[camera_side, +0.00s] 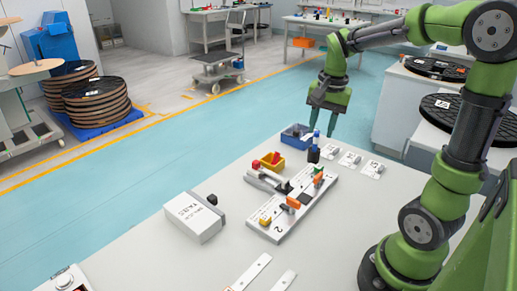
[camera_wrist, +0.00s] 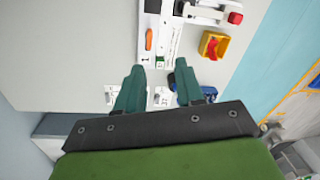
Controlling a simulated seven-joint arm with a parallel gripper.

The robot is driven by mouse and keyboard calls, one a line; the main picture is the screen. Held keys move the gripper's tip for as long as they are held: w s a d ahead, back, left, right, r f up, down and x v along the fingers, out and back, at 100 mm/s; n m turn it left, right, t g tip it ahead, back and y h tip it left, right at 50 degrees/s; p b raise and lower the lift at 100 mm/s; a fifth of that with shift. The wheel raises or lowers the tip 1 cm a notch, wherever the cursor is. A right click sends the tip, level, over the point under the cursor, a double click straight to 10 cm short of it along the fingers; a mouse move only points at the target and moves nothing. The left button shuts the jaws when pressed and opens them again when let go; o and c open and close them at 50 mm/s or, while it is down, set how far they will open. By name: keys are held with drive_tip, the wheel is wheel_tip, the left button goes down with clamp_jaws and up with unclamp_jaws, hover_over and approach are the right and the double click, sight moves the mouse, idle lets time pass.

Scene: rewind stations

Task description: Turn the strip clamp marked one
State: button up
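A white board (camera_side: 256,229) on the table carries two clamp stations, with a 2 readable at its near end and a 1 toward its far end. The clamp at the far end has an orange handle (camera_side: 318,180) beside a green block (camera_side: 319,169). In the wrist view an orange handle (camera_wrist: 149,38) lies along the board, with a green block (camera_wrist: 160,63) near its end. The near station has another orange handle (camera_side: 293,203) and a yellow block (camera_side: 265,220). My gripper (camera_side: 321,122) is open and empty, above and beyond the board's far end; its spread fingers (camera_wrist: 159,90) also show in the wrist view.
A yellow bin (camera_side: 271,164) with red parts and a white box (camera_side: 195,217) stand left of the board.

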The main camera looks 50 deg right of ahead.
sight(319, 175)
drive_tip(key=f+m, duration=0.1)
drive_tip(key=f, duration=0.4)
drive_tip(key=d+f+m, duration=0.1)
drive_tip(key=f, duration=0.4)
drive_tip(key=d+f+m+g, duration=0.1)
drive_tip(key=f, duration=0.5)
drive_tip(key=shift+s+m, duration=0.1)
drive_tip(key=shift+m, duration=0.2)
clamp_jaws()
